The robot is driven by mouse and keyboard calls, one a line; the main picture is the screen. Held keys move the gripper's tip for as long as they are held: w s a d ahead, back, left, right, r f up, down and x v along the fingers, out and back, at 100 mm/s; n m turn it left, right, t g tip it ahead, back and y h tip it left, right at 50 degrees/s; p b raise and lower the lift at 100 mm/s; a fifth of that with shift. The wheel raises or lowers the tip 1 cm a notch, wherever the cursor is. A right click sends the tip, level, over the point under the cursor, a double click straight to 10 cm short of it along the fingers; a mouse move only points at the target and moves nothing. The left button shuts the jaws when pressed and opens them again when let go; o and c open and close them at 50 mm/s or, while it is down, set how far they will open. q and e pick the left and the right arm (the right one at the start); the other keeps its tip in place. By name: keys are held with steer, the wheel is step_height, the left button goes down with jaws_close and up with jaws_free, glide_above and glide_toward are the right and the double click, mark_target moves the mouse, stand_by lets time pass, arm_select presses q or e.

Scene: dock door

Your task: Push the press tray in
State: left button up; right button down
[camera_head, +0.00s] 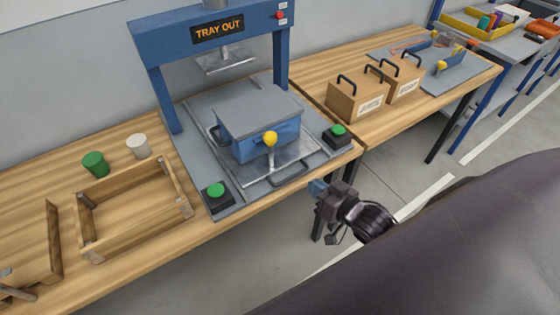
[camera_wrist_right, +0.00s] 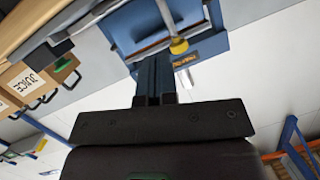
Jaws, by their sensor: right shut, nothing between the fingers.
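The press (camera_head: 160,60) is a blue frame with a sign reading "TRAY OUT". Its metal tray (camera_head: 292,158) sits out at the front of the grey base, with a dark handle (camera_head: 290,173) at its front edge. A blue box with a grey lid (camera_head: 258,108) stands on the tray under and in front of the press head (camera_head: 225,62). A yellow-knobbed lever (camera_head: 270,139) stands in front of the box. My right gripper (camera_head: 316,188) is shut and empty, just right of the tray handle and apart from it. Its shut fingers also show in the right wrist view (camera_wrist_right: 155,80). My left gripper is not in view.
Green buttons (camera_head: 216,190) (camera_head: 338,131) flank the tray. A wooden frame (camera_head: 135,210) and green and white cups (camera_head: 95,164) (camera_head: 138,146) lie on the left bench. Two cardboard boxes with handles (camera_head: 357,98) stand on the right bench. Open floor lies before the benches.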

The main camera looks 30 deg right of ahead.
steer(key=m, duration=1.5)
glide_toward(273, 162)
steer(key=shift+g, duration=0.4)
steer(key=x, duration=0.6)
steer(key=shift+w+r, duration=0.15)
steer(key=shift+r, duration=0.1)
steer(key=shift+w, duration=0.45)
